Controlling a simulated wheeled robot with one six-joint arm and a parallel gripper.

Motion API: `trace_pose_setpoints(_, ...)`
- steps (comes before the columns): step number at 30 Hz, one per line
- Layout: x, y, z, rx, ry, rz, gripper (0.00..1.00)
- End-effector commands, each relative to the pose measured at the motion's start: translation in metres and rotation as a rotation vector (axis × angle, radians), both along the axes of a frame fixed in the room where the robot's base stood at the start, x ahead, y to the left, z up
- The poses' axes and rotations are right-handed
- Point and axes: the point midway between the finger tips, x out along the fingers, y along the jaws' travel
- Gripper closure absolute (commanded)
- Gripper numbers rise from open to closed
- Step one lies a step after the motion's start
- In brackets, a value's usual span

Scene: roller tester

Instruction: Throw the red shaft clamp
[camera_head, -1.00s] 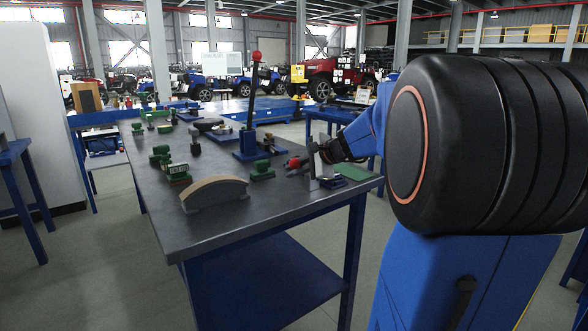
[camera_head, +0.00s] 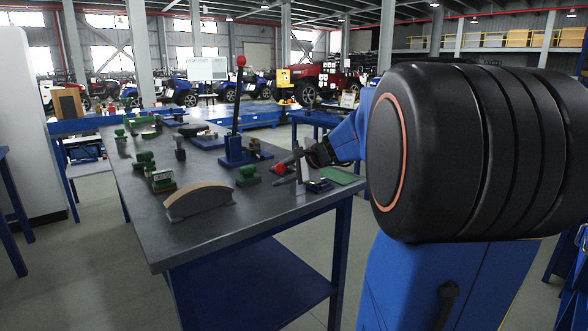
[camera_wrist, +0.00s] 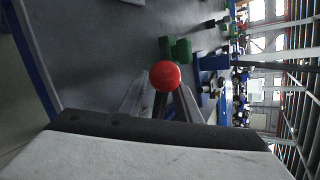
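A red part (camera_head: 284,163), which I take for the shaft clamp's, shows beside my gripper near the right end of the grey bench in the head view. In the wrist view a round red knob (camera_wrist: 165,75) is at the front of my gripper (camera_wrist: 162,98). A dark rod runs from the knob back between my grey fingers. My arm reaches in from the right in the head view, and a pale upright plate (camera_head: 304,164) partly hides the contact area. I cannot tell whether the fingers touch the rod. The clamp's base is not clearly seen.
A tall dark lever with a red ball (camera_head: 241,62) stands on a blue base (camera_head: 240,158) behind. A green block (camera_head: 248,176) lies close by. A curved wooden-topped piece (camera_head: 198,200) is at the bench's front. A green mat (camera_head: 340,176) lies at the right corner.

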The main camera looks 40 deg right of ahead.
Motion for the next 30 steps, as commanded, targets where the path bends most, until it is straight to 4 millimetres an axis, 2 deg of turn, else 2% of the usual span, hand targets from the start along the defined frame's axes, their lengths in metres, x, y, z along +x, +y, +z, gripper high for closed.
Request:
trace_pose_setpoints(21, -0.097, -0.025, 0.062, -0.002, -0.001, -0.003, 0.7)
trace_pose_setpoints(30, -0.128, -0.034, 0.082, 0.0, 0.0, -0.002, 0.7)
